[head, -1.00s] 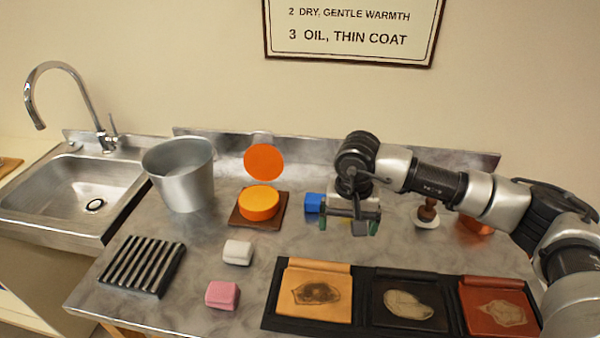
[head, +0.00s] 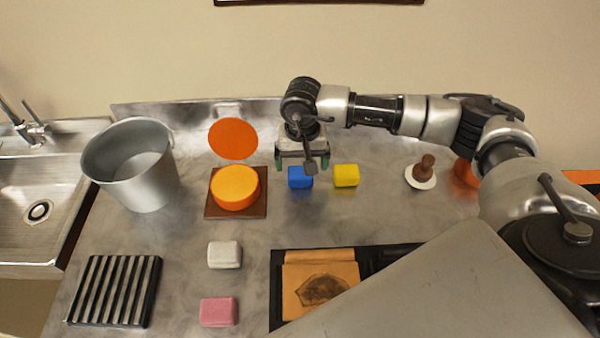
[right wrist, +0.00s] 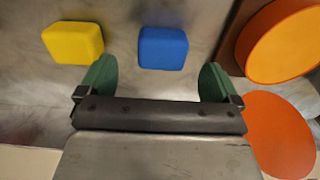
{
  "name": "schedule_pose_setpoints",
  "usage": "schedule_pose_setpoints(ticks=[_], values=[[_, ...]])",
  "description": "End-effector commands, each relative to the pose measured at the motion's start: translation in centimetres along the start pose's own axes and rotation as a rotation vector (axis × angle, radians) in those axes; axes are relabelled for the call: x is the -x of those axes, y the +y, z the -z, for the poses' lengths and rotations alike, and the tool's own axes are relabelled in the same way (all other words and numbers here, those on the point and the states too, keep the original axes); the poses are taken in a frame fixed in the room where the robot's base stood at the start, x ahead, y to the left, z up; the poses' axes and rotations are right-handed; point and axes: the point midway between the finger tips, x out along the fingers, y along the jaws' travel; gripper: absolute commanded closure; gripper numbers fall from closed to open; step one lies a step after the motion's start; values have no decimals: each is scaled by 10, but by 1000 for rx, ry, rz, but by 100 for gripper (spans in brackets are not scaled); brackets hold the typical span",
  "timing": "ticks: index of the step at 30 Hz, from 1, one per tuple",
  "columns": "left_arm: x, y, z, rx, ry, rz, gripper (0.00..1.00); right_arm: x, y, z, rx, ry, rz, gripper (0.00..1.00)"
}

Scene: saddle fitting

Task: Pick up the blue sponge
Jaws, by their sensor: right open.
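The blue sponge (head: 300,178) lies on the metal counter, between the orange round block and the yellow sponge. My right gripper (head: 303,167) is open above and just behind it, its green-tipped fingers spread on either side. In the right wrist view the blue sponge (right wrist: 163,48) lies beyond the fingertips, centred between the open fingers of the gripper (right wrist: 157,80), and nothing is held. My left gripper is not in view.
The yellow sponge (head: 346,175) is close to the right of the blue one. The orange block (head: 235,186) on its wooden board is to the left. White (head: 224,254) and pink (head: 218,311) sponges lie nearer. A bucket (head: 150,190) stands left.

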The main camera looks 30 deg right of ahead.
Motion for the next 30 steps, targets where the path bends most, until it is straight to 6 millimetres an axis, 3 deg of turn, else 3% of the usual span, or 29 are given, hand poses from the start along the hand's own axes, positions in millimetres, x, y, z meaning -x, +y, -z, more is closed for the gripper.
schedule_pose_setpoints(ticks=[11, 20, 30], values=[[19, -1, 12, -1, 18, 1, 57, -47, -3, 2, 0, -3, -2, 6], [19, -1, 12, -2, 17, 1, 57, -53, -2, 3, 1, 0, -1, 6], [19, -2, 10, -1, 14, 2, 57, -52, -2, 3, 0, -1, -1, 58]])
